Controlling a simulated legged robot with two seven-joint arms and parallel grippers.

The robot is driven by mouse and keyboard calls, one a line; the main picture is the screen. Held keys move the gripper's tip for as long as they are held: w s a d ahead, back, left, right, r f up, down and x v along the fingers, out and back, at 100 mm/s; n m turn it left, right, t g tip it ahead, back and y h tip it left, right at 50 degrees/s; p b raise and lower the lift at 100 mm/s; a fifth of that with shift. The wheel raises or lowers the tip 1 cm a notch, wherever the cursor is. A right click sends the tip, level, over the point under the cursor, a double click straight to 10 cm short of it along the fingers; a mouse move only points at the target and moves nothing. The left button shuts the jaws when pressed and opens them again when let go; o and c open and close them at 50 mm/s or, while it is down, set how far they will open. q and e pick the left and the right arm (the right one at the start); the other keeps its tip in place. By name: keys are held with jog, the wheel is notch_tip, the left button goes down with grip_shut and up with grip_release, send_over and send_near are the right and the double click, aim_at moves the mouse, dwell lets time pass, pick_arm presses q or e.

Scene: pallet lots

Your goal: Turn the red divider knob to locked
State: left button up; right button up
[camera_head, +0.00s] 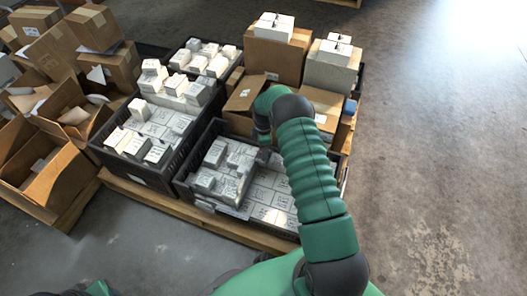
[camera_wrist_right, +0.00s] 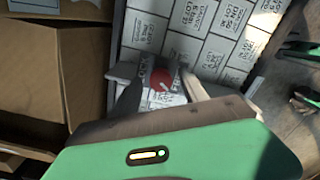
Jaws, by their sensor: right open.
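The red divider knob (camera_wrist_right: 162,79) shows in the right wrist view, on a pale labelled surface with partly hidden print. My right gripper (camera_wrist_right: 163,88) is open, with one finger on each side of the knob. I cannot tell whether the fingers touch it. In the head view my green right arm reaches over the front right black crate (camera_head: 183,190), and its wrist hides the knob there. My left gripper is not in view.
White labelled boxes (camera_head: 265,195) fill the crate beneath my right arm. More crates with white boxes stand left and behind on the wooden pallet (camera_head: 215,222). Cardboard boxes (camera_head: 278,55) stand at the back. Open cartons (camera_head: 45,170) lie at left. The floor at right is clear.

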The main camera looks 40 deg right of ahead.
jog(key=shift+r, duration=0.1)
grip_shut()
dwell(0.4)
